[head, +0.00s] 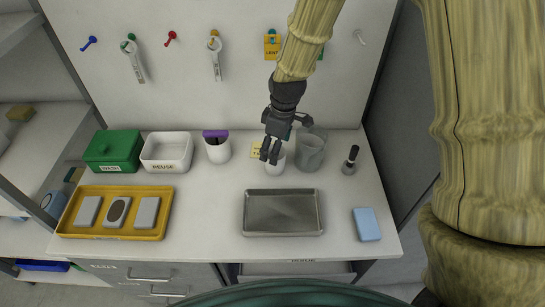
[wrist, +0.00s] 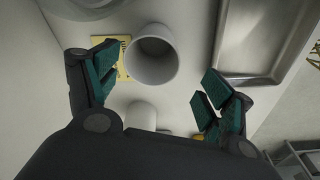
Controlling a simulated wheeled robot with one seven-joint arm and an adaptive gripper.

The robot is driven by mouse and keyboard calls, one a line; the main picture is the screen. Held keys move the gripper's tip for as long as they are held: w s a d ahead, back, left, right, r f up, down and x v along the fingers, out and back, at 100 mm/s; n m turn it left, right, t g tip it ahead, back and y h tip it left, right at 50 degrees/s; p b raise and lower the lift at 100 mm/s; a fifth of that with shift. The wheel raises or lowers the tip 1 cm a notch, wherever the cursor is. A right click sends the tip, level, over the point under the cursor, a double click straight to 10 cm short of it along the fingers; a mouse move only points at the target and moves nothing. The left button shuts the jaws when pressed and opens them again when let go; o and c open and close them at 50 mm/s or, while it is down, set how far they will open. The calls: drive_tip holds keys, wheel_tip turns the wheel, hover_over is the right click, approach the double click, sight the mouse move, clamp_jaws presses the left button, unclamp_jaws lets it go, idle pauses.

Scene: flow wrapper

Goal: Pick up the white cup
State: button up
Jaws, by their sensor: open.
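The white cup (head: 275,166) stands upright on the bench, partly hidden behind my gripper in the head view. My gripper (head: 270,155) is above it, pointing down. In the wrist view the cup (wrist: 152,58) shows its open, empty mouth, ahead of and between the spread fingers of my gripper (wrist: 158,82). The fingers are open, with nothing between them that I can see held. A second white cup (head: 218,154) with something purple and dark at its top stands further left in the head view.
A clear grey container (head: 311,150) stands close right of the cup. A metal tray (head: 283,232) lies in front. A yellow note (wrist: 124,68) lies beside the cup. A dark-handled item (head: 349,165) and a blue block (head: 366,225) are right. Bench between yellow tray (head: 72,226) and metal tray is clear.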

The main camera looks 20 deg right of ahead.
sight(272, 170)
drive_tip(key=f, duration=0.1)
drive_tip(key=w+f, duration=0.1)
drive_tip(key=f, duration=0.1)
drive_tip(key=shift+w+a+f, duration=0.15)
drive_tip(key=shift+w+f, duration=0.15)
drive_tip(key=shift+w, duration=0.05)
drive_tip(key=shift+s+d+f+p, duration=0.3)
drive_tip(key=shift+s+p, duration=0.25)
drive_tip(key=shift+p, duration=0.25)
drive_tip(key=shift+f, duration=0.4)
drive_tip(key=f, duration=0.1)
drive_tip(key=w+f+p, duration=0.1)
drive_tip(key=f, duration=0.1)
drive_tip(key=shift+w+a, duration=0.1)
drive_tip(key=shift+s, duration=0.25)
drive_tip(key=shift+w+f, duration=0.1)
drive_tip(key=c, duration=0.9)
